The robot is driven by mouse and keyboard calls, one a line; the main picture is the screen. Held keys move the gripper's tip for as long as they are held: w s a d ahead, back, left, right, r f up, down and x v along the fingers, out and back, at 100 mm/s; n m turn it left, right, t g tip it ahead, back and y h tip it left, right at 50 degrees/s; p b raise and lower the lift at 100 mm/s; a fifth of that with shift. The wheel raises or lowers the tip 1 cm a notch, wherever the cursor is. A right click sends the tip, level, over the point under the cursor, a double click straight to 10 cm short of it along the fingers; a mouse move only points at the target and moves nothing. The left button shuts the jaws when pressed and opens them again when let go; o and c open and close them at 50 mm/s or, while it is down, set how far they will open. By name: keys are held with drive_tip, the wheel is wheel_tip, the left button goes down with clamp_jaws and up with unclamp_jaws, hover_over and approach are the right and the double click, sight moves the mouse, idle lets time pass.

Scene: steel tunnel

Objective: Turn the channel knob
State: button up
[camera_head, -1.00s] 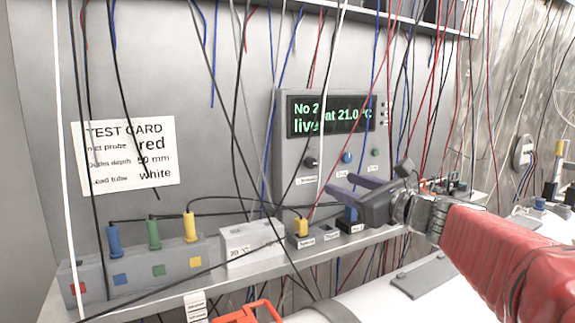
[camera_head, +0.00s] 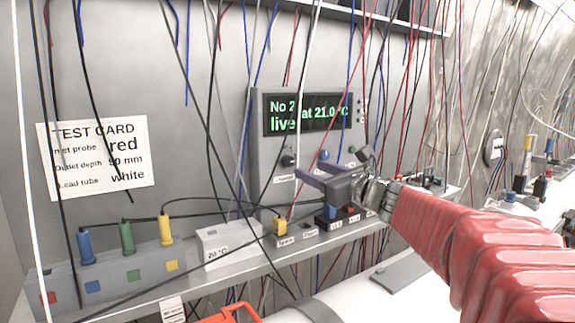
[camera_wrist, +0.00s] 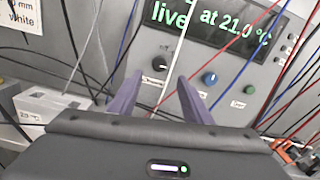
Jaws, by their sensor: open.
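The channel knob (camera_head: 288,159) is the black knob at the left of the row under the display (camera_head: 308,114) on the grey wall unit. Its label is partly readable. The knob also shows in the wrist view (camera_wrist: 163,50), just beyond the fingertips. My gripper (camera_head: 304,171) is open and empty, with its two purple fingers pointing at the panel, a little below and right of the knob in the head view. In the wrist view the fingertips (camera_wrist: 160,78) lie below the knob, apart from it. The display reads "No 2", "live" and "at 21.0 °C".
A blue knob (camera_head: 323,155) and a green button (camera_head: 352,150) sit right of the channel knob. Many thin cables hang before the panel, and a white one crosses near my fingers. A shelf below carries a white box (camera_head: 230,243) and a block with coloured plugs (camera_head: 100,280).

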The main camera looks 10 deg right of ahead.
sight(290, 162)
drive_tip(key=x, duration=0.8)
drive_tip(key=shift+w+a, duration=0.2)
drive_tip(key=shift+w, duration=0.15)
drive_tip(key=shift+c, duration=0.7)
drive_tip(key=c, duration=0.9)
